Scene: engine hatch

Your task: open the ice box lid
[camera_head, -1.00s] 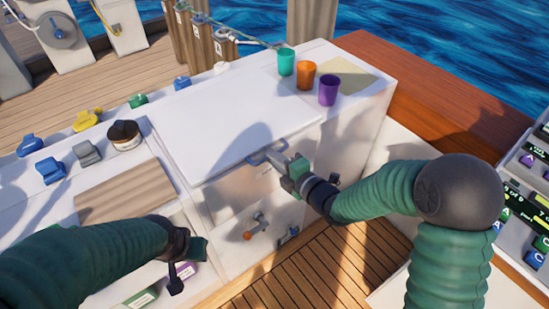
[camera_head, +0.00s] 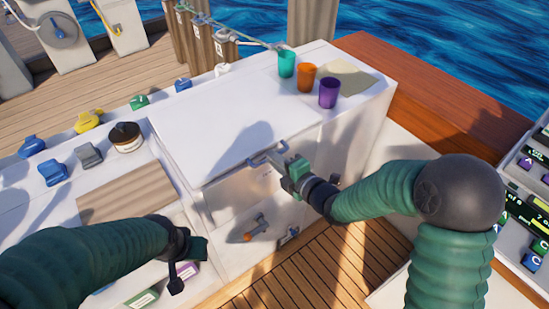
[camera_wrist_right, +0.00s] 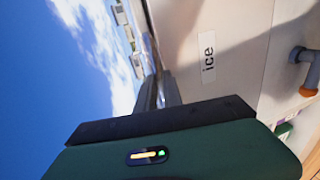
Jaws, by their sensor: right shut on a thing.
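The ice box lid (camera_head: 215,112) is a flat white panel on top of the white counter and looks closed. Its small grey-blue handle (camera_head: 256,160) sits at the front edge. My right gripper (camera_head: 275,158) is at this handle and is shut on it. In the right wrist view, the fingers (camera_wrist_right: 156,90) reach to the lid's front edge, beside the front panel with the "ice" label (camera_wrist_right: 208,57). The fingertips are partly hidden there. My left gripper (camera_head: 188,262) hangs at lower left, away from the lid; its jaws are unclear.
Teal (camera_head: 286,64), orange (camera_head: 306,77) and purple cups (camera_head: 329,92) stand on the counter right of the lid. A dark-topped round jar (camera_head: 125,138) and a wooden board (camera_head: 125,188) lie left. An orange-tipped latch (camera_head: 255,229) projects from the front below the handle.

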